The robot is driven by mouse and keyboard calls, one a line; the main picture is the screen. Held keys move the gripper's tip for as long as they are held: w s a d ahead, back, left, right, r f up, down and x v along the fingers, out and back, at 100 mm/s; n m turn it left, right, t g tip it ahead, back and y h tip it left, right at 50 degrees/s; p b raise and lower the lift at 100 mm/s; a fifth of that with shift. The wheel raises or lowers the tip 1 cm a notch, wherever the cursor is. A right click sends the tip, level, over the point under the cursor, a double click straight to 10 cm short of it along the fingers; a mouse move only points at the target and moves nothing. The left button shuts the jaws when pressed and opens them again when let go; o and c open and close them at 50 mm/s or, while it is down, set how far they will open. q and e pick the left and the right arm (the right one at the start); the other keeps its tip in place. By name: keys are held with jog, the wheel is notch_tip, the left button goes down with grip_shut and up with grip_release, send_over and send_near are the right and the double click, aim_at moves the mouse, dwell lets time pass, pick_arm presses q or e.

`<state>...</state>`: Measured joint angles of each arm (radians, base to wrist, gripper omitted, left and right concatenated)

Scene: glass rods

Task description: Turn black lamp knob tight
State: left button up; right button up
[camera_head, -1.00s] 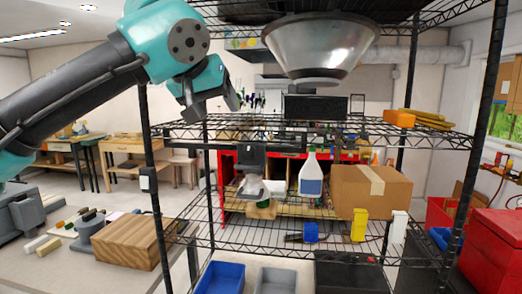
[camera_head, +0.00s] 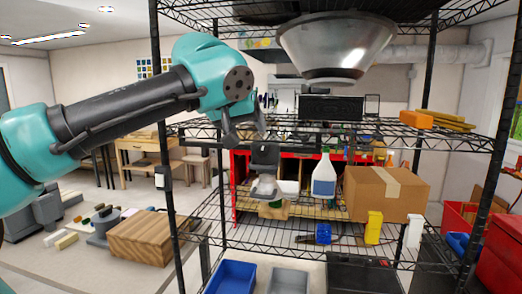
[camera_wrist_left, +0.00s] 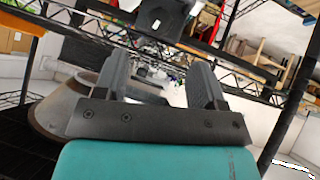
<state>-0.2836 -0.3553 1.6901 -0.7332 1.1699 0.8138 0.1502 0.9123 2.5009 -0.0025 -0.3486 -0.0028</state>
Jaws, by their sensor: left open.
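A silvery cone-shaped lamp shade (camera_head: 337,45) hangs under the rack's upper shelf; part of it shows at the left of the left wrist view (camera_wrist_left: 55,115). I cannot make out a black knob for certain in either view. My left gripper (camera_head: 244,136) is to the left of the shade and lower, in front of the middle shelf. In the left wrist view, its two fingers (camera_wrist_left: 160,80) stand apart with nothing between them. A dark grey device (camera_head: 265,158) is behind and below the gripper on the rack. My right gripper is out of view.
The wire shelf (camera_head: 200,126) and the front post (camera_head: 166,130) are close to my left arm. A spray bottle (camera_head: 324,176), a cardboard box (camera_head: 385,193) and a yellow item (camera_head: 373,227) stand lower on the rack. A black box (camera_head: 331,107) sits behind the shade.

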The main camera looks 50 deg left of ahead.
aim_at(263, 149)
pick_arm(q)
jog(key=x, duration=1)
jog(key=shift+w+a+f, duration=0.1)
jog(key=shift+w+a, duration=0.05)
jog(key=shift+w, duration=0.05)
jog(key=shift+c, duration=0.3)
jog(key=c, duration=0.8)
jog(key=shift+c, duration=0.2)
jog(key=shift+y, duration=0.3)
jog(key=shift+m+g+y, duration=0.7)
jog(key=shift+g+y, duration=0.1)
jog(key=shift+y, duration=0.1)
jog(key=shift+w+d+m+g+y, duration=0.1)
jog(key=shift+d+m+g+y, duration=0.1)
jog(key=shift+m+g+y, duration=0.75)
jog(key=shift+t+y, duration=0.35)
